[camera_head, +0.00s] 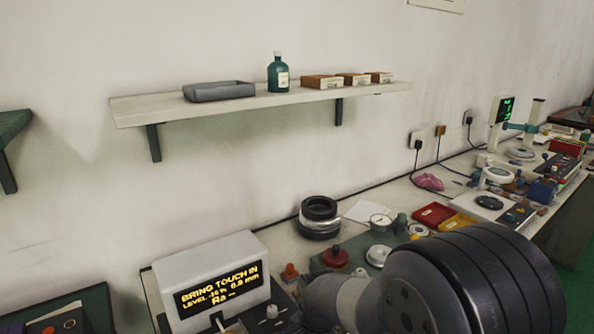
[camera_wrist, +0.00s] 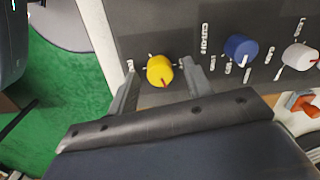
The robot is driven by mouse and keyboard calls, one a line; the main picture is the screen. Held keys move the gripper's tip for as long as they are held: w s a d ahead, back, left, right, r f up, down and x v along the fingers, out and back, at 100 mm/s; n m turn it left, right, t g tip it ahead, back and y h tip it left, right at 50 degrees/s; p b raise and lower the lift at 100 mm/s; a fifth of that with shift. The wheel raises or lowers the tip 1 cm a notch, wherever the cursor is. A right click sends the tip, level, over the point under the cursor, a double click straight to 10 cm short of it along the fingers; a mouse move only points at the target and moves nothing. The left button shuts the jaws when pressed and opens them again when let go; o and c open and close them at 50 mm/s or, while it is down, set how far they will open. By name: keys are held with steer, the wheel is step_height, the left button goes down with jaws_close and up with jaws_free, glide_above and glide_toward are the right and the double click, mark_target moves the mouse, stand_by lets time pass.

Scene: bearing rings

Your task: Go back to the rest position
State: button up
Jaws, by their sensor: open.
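My gripper (camera_wrist: 158,85) shows in the wrist view with its two grey fingers apart. In the head view my dark, ribbed arm fills the lower right, and the gripper itself is hidden there.
A grey instrument (camera_head: 205,255) with a lit display reading "BRING TOUCH IN" stands on the bench. A blue knob (camera_wrist: 240,49) and a white knob (camera_wrist: 299,56) sit right of the yellow one. A shelf (camera_head: 240,101) runs along the wall.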

step_height(320, 180, up, 11)
step_height(320, 180, down, 11)
steer(key=shift+r, duration=0.1)
steer(key=shift+f, duration=0.2)
steer(key=n, duration=0.6)
steer(key=shift+n+b, duration=0.35)
steer(key=shift+n, duration=0.05)
steer(key=n+b, duration=0.1)
steer(key=n, duration=0.6)
steer(key=shift+w, duration=0.1)
step_height(320, 180, up, 10)
steer(key=shift+d+f+p, duration=0.15)
steer(key=shift+p, duration=0.3)
